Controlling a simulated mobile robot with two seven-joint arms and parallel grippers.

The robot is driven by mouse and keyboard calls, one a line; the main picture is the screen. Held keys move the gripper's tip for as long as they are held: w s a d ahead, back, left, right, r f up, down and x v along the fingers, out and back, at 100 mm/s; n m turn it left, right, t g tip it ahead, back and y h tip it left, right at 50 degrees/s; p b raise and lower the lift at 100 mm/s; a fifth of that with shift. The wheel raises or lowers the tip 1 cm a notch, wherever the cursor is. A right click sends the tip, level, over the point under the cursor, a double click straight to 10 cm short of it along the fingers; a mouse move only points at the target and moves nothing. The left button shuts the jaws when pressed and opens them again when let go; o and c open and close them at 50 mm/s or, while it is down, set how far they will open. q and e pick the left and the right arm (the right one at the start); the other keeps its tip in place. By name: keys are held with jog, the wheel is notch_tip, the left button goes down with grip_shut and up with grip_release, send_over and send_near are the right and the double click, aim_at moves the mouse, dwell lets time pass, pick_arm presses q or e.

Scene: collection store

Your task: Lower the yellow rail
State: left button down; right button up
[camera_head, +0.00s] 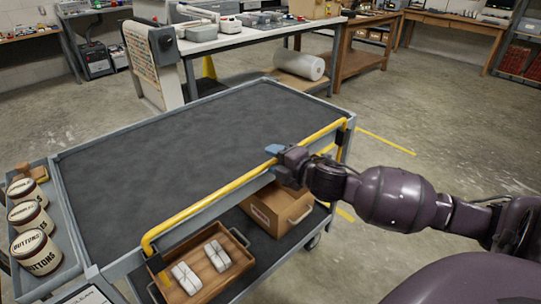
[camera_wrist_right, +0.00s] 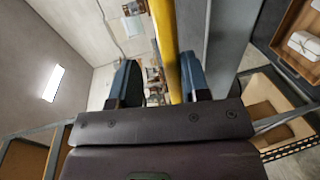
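The yellow rail (camera_head: 222,193) runs along the near long side of a grey cart. It stands above the dark cart top (camera_head: 170,150), bent down at both ends onto dark brackets. My right gripper (camera_head: 275,151) is at the rail, right of its middle. In the right wrist view the gripper (camera_wrist_right: 160,82) has its two blue-grey fingers apart. The rail (camera_wrist_right: 165,40) passes between them, close to the right finger, with a gap to the left finger. I cannot tell whether that finger touches it. My left gripper is not in view.
The cart top is bare. A side tray (camera_head: 71,268) holds button tins (camera_head: 37,252). The lower shelf holds a wooden tray (camera_head: 188,289) with white bundles and a cardboard box (camera_head: 272,212). A workbench (camera_head: 235,40) stands behind; floor at right is clear.

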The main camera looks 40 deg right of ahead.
jog(key=p+v, duration=0.1)
jog(key=v, duration=0.7)
dwell(0.6)
